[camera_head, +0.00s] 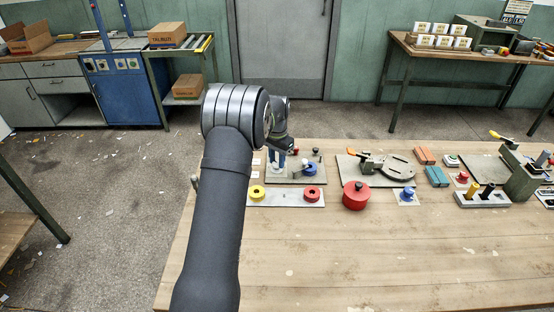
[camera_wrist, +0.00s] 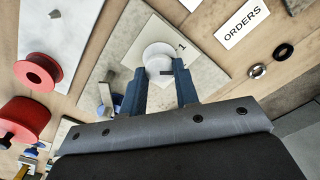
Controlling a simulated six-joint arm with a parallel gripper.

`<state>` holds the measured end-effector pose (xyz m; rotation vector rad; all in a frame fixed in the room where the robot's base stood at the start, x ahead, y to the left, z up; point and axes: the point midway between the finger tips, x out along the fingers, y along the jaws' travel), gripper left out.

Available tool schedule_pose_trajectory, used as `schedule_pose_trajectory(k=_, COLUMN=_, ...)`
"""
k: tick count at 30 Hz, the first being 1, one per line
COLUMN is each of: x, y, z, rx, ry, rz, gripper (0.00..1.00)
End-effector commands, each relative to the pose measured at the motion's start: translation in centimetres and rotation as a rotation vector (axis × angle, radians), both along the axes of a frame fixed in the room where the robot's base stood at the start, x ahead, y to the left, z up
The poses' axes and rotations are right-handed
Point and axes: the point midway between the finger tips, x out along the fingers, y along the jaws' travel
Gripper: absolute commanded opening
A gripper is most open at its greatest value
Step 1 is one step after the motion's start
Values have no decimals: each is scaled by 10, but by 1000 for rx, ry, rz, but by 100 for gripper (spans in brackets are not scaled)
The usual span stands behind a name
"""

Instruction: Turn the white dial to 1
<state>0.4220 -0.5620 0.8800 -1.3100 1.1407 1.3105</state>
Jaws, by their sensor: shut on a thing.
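The white dial (camera_wrist: 157,52) is a round knob on a grey plate (camera_wrist: 205,72) in the wrist view. A printed 1 stands on the plate just right of the dial's upper edge. A short dark mark shows on the dial's lower right part, by the right finger. My gripper (camera_wrist: 161,78) has its two blue fingers on either side of the dial and is shut on it. In the head view my gripper (camera_head: 276,158) is at the left end of the same plate (camera_head: 318,179), and my arm and gripper hide the dial.
A blue knob (camera_head: 310,169) and a small lever share the plate. In front lies a strip with a yellow ring (camera_head: 257,192) and a red spool (camera_head: 311,193). A red pot (camera_head: 355,196) stands to the right. An ORDERS label (camera_wrist: 242,23) lies beside the plate. The front tabletop is clear.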

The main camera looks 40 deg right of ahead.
Motion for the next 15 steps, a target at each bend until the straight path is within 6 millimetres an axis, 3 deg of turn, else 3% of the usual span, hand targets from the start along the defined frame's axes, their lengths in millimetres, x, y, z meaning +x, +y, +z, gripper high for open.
schedule_pose_trajectory(k=15, x=1, y=0, z=1, rx=-1, ry=0, rz=403, gripper=5)
